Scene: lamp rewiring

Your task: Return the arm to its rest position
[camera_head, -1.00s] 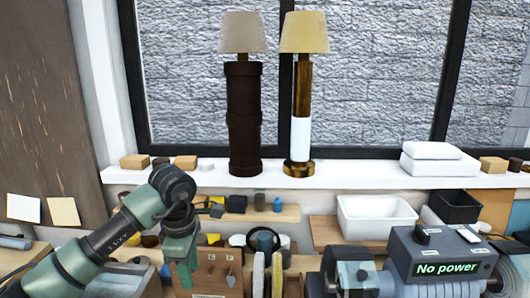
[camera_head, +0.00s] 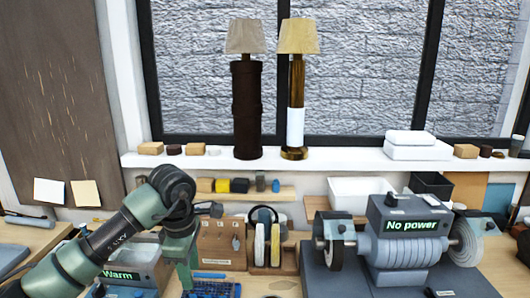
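My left arm comes in from the lower left. It bends at a dark elbow-like joint, and its green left gripper (camera_head: 184,272) hangs down over the bench in front of the wooden tool holder. I cannot make out whether its fingers are apart, and I see nothing clearly held. My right gripper is not in view. A dark brown lamp (camera_head: 247,110) and a brass-and-white lamp (camera_head: 296,105) stand upright on the window sill, clear of the arm.
A grey bench grinder reading "No power" (camera_head: 405,240) stands at right. A box reading "Warm" (camera_head: 135,265) is beside my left arm. The wooden tool holder (camera_head: 222,243), headphones (camera_head: 263,235), a blue mat (camera_head: 215,290) and a white bin (camera_head: 350,193) are near. Bare bench shows around (camera_head: 270,287).

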